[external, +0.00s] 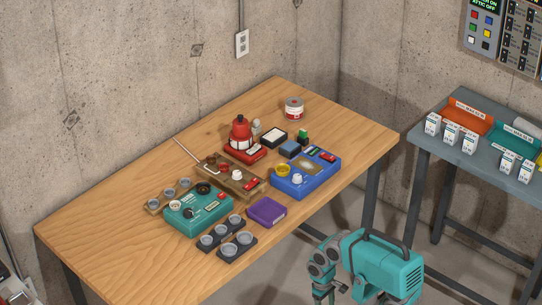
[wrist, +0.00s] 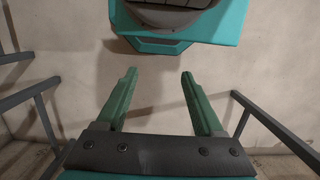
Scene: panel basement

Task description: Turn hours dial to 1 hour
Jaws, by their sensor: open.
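Several devices with knobs stand grouped on the wooden table in the external view. A teal box (external: 205,222) has a white dial (external: 175,205) and dark knobs. A brown box (external: 245,188) has a white knob (external: 237,175). A blue box (external: 318,182) has a yellow dial (external: 283,170) and a white knob (external: 297,179). The labels are too small to read, so I cannot tell which one is the hours dial. My gripper (wrist: 158,75) is open and empty in the wrist view, away from the devices, with no dial between its fingers.
The wooden table (external: 110,240) has bare room at its left and far right. A red device (external: 242,140), a purple box (external: 266,211) and round-cup trays (external: 238,246) crowd its middle. A grey table (external: 500,172) with bins and small boxes stands at right.

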